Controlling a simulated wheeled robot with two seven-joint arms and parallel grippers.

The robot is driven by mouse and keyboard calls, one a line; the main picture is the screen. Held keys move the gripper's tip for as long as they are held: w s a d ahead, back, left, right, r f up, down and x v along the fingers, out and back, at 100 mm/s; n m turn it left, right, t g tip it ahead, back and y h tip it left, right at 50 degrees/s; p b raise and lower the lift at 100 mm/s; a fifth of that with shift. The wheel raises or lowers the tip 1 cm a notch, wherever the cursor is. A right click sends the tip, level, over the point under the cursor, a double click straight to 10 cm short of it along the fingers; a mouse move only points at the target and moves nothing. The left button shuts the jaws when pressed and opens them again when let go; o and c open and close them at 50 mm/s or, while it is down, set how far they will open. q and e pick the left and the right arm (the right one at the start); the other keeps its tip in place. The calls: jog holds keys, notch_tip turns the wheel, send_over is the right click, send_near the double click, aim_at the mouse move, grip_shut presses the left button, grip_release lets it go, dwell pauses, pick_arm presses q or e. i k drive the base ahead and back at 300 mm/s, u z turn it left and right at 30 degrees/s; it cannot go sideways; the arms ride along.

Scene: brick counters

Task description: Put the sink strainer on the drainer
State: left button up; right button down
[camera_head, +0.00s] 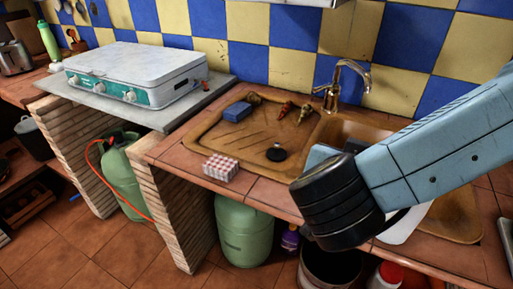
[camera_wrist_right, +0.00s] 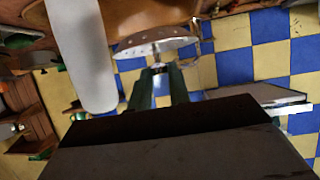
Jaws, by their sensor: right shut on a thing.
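The sink strainer (camera_wrist_right: 158,43), a pale metal disc with small holes and a central stem, shows in the right wrist view. My right gripper (camera_wrist_right: 160,70) is shut on its stem, with the two dark green fingers on either side. In the head view my right arm and its black wrist hide the strainer and the fingertips. The drainer (camera_head: 207,140) is the brown ribbed board to the left of the sink basin (camera_head: 350,131). My left gripper is not in view.
On the drainer lie a blue sponge (camera_head: 238,112), a black round plug-like piece (camera_head: 276,153) and several small brown and red items (camera_head: 287,108). A tap (camera_head: 340,85) stands behind. A red-checked box (camera_head: 220,167) sits at the counter's front. The drainer's middle is clear.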

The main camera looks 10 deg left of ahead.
aim_at(249, 143)
jog(key=k, duration=0.2)
jog(key=u, duration=2.3)
jog(key=i, duration=2.05)
jog(key=z, duration=3.5)
